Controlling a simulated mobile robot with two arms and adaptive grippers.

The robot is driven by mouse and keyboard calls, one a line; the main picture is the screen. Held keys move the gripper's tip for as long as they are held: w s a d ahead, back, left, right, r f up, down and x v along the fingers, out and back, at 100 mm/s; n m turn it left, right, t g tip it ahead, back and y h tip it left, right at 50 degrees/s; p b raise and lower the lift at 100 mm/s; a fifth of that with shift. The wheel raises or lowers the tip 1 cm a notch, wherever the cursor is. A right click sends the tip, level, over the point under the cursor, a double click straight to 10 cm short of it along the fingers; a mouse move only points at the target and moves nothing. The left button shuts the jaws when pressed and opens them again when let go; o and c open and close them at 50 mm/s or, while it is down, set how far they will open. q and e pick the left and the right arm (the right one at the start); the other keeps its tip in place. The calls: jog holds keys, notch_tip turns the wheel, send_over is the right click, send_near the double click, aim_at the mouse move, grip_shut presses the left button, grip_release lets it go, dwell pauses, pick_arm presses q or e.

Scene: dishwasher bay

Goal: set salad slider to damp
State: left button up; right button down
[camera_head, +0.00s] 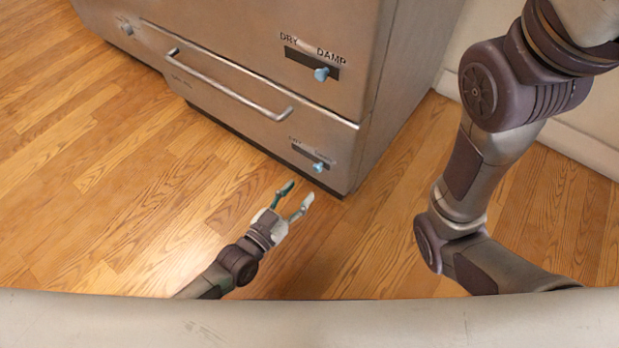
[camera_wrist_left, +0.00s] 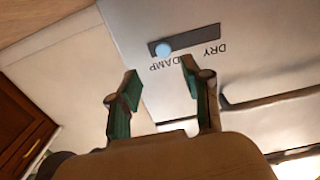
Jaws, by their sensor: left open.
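Two sliders with DRY and DAMP ends sit on the right of the metal cabinet front. The upper slider's pale blue knob (camera_head: 321,74) is toward its DAMP end. The lower slider's knob (camera_head: 318,167) is at the right part of its dark slot. Which is the salad slider I cannot read. My left gripper (camera_head: 298,192) is open and empty, just in front of the lower slider, apart from its knob. In the left wrist view, a slider appears upside down, its knob (camera_wrist_left: 164,49) by the DAMP label, beyond the open fingers. My right gripper is out of view.
A long bar handle (camera_head: 225,84) crosses the drawer front left of the sliders. Another small knob (camera_head: 127,29) is at the far upper left. The wooden floor (camera_head: 130,180) is clear. A pale wall (camera_head: 560,150) stands right of the cabinet, behind my right arm.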

pick_arm(q)
jog(key=v, duration=0.4)
jog(key=shift+s, duration=0.1)
jog(key=shift+s, duration=0.1)
dwell(0.4)
